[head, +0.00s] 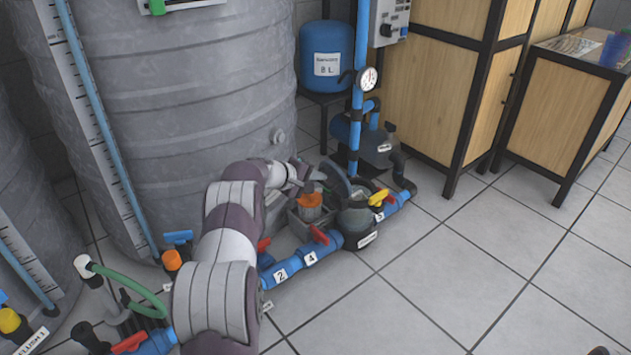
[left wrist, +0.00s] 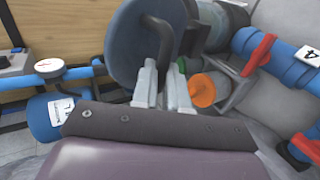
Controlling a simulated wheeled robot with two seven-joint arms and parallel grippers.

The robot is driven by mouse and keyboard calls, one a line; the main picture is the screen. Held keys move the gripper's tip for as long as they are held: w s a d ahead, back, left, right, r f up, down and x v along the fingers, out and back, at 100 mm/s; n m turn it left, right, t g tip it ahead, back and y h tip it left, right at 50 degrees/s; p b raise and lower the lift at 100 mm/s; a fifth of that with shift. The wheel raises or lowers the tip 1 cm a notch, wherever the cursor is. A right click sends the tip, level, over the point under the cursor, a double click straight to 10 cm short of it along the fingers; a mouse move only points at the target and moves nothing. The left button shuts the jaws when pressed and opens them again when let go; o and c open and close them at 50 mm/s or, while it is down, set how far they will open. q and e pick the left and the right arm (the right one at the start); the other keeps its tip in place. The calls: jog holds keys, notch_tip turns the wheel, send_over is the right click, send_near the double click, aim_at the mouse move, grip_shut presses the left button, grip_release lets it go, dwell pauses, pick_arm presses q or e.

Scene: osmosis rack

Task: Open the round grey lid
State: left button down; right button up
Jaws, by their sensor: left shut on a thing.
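The round grey lid (left wrist: 130,42) shows large in the left wrist view, a blue-grey disc with a dark bent handle (left wrist: 163,32). My left gripper (left wrist: 161,68) is shut on that handle. In the head view the lid (head: 338,178) stands tilted up, seen nearly edge-on, beside the dark round strainer body (head: 357,222). My left gripper (head: 312,174) reaches it there from the left, and the contact is small and partly hidden by my own arm. My right gripper is in neither view.
An orange cap (head: 310,201) sits close below my gripper. Blue pipes with red valve handles (head: 319,235) and a yellow handle (head: 379,197) run nearby. A vertical blue pipe with a gauge (head: 367,78) stands behind. A big grey tank (head: 200,90) is at left.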

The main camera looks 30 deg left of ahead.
pick_arm(q)
jog(key=shift+s+d+f+g, duration=0.15)
jog(key=shift+d+f, duration=0.05)
jog(key=shift+f, duration=0.2)
jog(key=shift+s+d+f+g, duration=0.1)
jog(key=shift+d+f+g, duration=0.05)
jog(key=shift+f, duration=0.2)
jog(key=c, duration=1.1)
grip_release()
jog(key=shift+c, duration=0.2)
jog(key=shift+a+r, duration=0.1)
jog(key=shift+a+r, duration=0.1)
jog(key=shift+r, duration=0.1)
jog(key=p+v, duration=0.8)
jog(key=v, duration=0.4)
jog(key=shift+s+a, duration=0.15)
jog(key=shift+s, duration=0.15)
